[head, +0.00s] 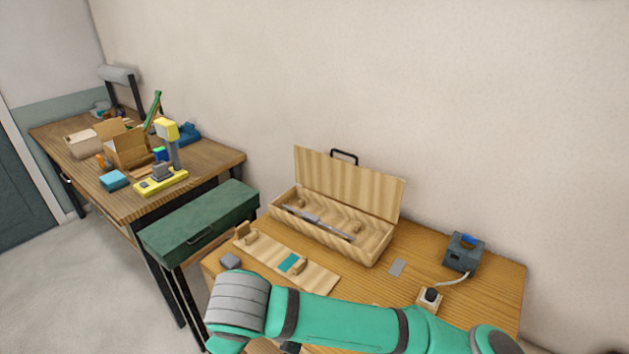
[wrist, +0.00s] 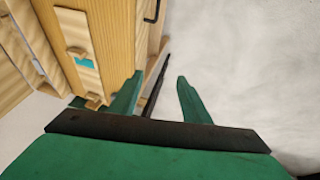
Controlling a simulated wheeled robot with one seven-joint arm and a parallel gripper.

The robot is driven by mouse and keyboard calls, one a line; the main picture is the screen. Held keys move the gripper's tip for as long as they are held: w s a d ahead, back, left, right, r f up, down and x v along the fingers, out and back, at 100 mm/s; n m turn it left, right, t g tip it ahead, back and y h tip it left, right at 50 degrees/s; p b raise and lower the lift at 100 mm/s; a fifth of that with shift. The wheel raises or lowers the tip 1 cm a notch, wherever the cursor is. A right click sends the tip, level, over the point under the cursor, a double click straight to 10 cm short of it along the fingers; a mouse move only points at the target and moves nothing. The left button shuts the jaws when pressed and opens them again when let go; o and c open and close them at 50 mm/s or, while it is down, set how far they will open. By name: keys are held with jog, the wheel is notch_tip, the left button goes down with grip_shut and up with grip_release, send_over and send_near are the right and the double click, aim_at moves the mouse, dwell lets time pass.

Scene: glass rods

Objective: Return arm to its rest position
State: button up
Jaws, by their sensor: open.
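My gripper (wrist: 159,77) shows in the wrist view with its two green fingers spread apart and nothing between them. It is beside the edge of the wooden table (wrist: 118,14), over the pale floor. In the head view my teal arm (head: 340,318) stretches across the front of the table, and the fingers cannot be made out. An open wooden case (head: 377,248) stands at the back of the table with its lid up. A thin grey rod (head: 316,219) lies inside it.
A wooden board (head: 318,279) with small blocks and a teal patch lies before the case. A dark grey box (head: 464,252) with a cable stands at the right. A green drawer cabinet (head: 200,220) and a cluttered workbench (head: 215,160) are at the left.

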jog(key=a+r+y, duration=0.3)
jog(key=a+y, duration=0.1)
jog(key=a, duration=0.3)
jog(key=a+r+y, duration=0.2)
jog(key=a+y, duration=0.1)
jog(key=a, duration=0.4)
jog(key=w+a+r+m+t+y, duration=0.2)
jog(key=a+r+m+t+y, duration=0.1)
jog(key=r+m+t+y, duration=0.4)
jog(key=s+d+f+m+t+h, duration=0.2)
jog(key=d+f+m+t+h, duration=0.1)
jog(key=d+f+m+h, duration=0.4)
jog(key=s+d+f+m+t+h, duration=0.2)
jog(key=d+f+t+h, duration=0.2)
jog(key=d+f, duration=0.55)
jog(key=s+d+f+n+g+h, duration=0.1)
jog(key=s+d+f, duration=0.2)
jog(key=s, duration=0.5)
jog(key=s+d+f+n+h, duration=0.2)
jog(key=s+d+f, duration=0.2)
jog(key=s+d, duration=0.2)
jog(key=s+d+f+n+g+h, duration=0.1)
jog(key=s+d+f, duration=0.2)
jog(key=s, duration=0.7)
jog(key=shift+s+d+f+n+g+h, duration=0.3)
jog(key=shift+d+h, duration=0.1)
jog(key=shift+d, duration=0.55)
